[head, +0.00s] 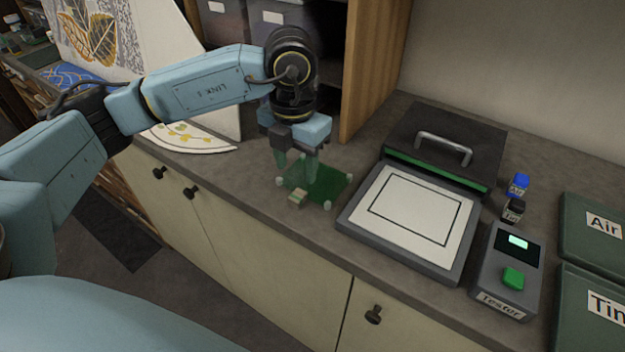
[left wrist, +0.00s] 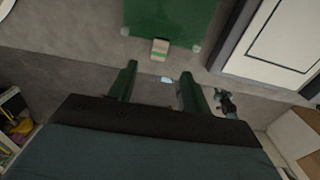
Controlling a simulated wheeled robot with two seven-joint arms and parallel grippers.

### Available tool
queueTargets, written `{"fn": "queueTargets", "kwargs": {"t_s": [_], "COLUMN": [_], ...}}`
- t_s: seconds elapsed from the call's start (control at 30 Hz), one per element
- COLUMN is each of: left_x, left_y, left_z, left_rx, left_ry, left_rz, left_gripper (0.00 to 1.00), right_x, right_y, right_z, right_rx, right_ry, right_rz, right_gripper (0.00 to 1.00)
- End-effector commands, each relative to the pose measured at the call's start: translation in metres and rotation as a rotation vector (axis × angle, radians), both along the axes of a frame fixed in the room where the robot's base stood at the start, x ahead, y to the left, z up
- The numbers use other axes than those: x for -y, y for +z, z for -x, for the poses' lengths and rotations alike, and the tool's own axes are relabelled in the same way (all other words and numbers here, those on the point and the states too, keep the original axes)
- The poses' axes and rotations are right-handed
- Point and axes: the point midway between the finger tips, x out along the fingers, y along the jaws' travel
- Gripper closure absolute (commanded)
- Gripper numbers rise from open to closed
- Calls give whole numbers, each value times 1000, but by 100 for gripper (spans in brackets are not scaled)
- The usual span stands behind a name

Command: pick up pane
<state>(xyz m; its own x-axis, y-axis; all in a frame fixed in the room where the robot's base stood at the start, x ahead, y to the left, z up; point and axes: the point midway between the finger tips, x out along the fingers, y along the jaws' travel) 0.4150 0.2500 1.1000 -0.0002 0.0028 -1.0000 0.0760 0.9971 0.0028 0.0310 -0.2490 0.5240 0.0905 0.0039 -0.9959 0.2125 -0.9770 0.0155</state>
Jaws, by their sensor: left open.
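A dark green square pane (head: 328,182) lies on the counter on small pale corner supports. It also shows at the top of the left wrist view (left wrist: 172,15). A small pale tab with a green stripe (head: 297,198) sits at its near edge, and the left wrist view shows this tab (left wrist: 160,49) in line with the gap between the fingers. My left gripper (head: 297,176) is open and empty, pointing down over the pane's left part. In the left wrist view the fingers (left wrist: 159,70) appear apart from the tab. My right gripper is not in view.
Right of the pane are a grey-framed white panel (head: 415,215), a black box with a handle (head: 445,150), two small bottles, a tester (head: 507,272) and green bins labelled Air (head: 600,226) and Tin. A wooden cabinet side (head: 375,70) rises behind. The counter's front edge is close.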

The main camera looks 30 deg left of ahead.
Motion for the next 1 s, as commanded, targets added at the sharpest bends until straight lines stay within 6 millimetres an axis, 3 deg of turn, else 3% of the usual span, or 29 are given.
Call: {"fn": "queueTargets", "kwargs": {"t_s": [0.1,0.33,0.6,0.9,1.0], "left_x": [0,0,-2,-2,-2], "left_y": [-17,-34,-72,-77,-77], "left_z": [0,1,1,1,1], "left_rx": [-2,-2,-1,1,1], "left_ry": [-1,-1,-2,-2,-2], "left_rz": [0,1,2,3,3], "left_gripper": [51,51,51,51,64], "right_x": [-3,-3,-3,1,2], "right_y": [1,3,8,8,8], "right_z": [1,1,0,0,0], "right_rx": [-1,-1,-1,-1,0], "right_ry": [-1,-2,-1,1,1], "right_rz": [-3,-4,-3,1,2], "right_gripper": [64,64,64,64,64]}}
